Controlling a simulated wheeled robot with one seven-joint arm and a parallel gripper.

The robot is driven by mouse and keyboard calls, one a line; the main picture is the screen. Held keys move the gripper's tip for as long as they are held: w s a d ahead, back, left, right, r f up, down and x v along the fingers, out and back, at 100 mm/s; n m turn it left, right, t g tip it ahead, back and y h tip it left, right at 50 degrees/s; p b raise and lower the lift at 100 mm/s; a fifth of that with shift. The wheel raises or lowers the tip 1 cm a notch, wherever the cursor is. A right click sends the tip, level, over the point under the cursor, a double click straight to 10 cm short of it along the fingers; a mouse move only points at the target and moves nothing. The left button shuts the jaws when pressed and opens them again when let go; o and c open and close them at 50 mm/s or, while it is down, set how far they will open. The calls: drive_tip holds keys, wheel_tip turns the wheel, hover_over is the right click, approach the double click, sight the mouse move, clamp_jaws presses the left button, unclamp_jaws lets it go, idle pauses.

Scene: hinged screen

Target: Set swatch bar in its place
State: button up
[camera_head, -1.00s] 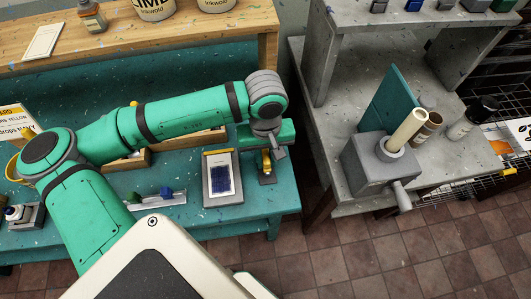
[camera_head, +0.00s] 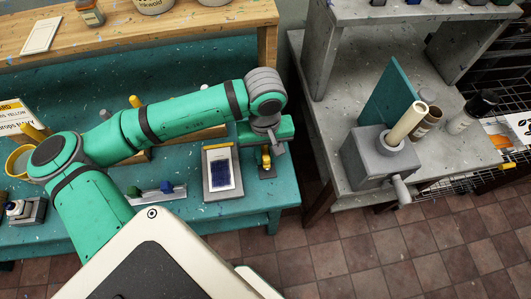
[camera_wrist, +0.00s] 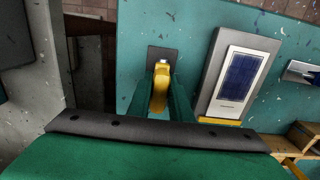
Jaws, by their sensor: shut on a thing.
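My gripper (camera_head: 266,150) points down over the right end of the teal bench. In the wrist view my gripper (camera_wrist: 163,88) is shut on a yellow piece (camera_wrist: 160,92), which also shows in the head view (camera_head: 266,157). The piece stands over a small dark plate (camera_wrist: 163,54); I cannot tell whether they touch or are one part. I cannot tell for certain whether this is the swatch bar. Next to it lies a grey framed board (camera_head: 208,176) with a dark blue patch and a yellow edge strip; it also shows in the wrist view (camera_wrist: 213,75).
A grey rail with green and blue blocks (camera_head: 158,194) lies left of the board. Wooden trays stand behind, partly hidden by my arm. To the right, across a gap, a grey bench (camera_head: 332,150) holds a grey box with a roller (camera_head: 406,125) and jars (camera_head: 468,116).

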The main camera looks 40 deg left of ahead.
drive_tip(key=shift+f, duration=0.7)
drive_tip(key=o, duration=1)
drive_tip(key=shift+w, duration=0.1)
drive_tip(key=shift+r, duration=0.1)
wheel_tip(320, 180, up, 11)
drive_tip(key=shift+w+a+f, duration=0.1)
drive_tip(key=shift+a+f, duration=0.05)
drive_tip(key=shift+f, duration=0.05)
